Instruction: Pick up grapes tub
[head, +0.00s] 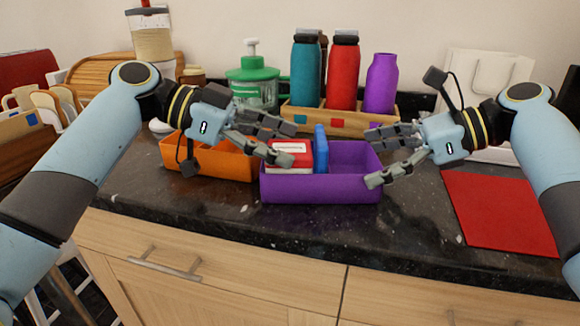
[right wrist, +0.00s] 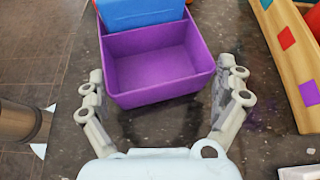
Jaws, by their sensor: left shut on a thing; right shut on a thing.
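The purple tub, the grapes tub (head: 320,190), is at the middle of the dark counter in the head view. It holds a red-and-white box (head: 290,158) and a blue upright item (head: 320,150) towards its left; its right part is empty. My left gripper (head: 283,142) is at the tub's left end, shut on it, with the far contact partly hidden. The right wrist view also shows the tub (right wrist: 152,70) between the fingers. I cannot tell whether the tub is off the counter.
An orange tub (head: 215,160) sits close on the left. A wooden crate (head: 345,121) with bottles stands behind. A green pump jar (head: 253,85) is at the back. A red mat (head: 500,212) lies at right. The counter's front edge is close below the tub.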

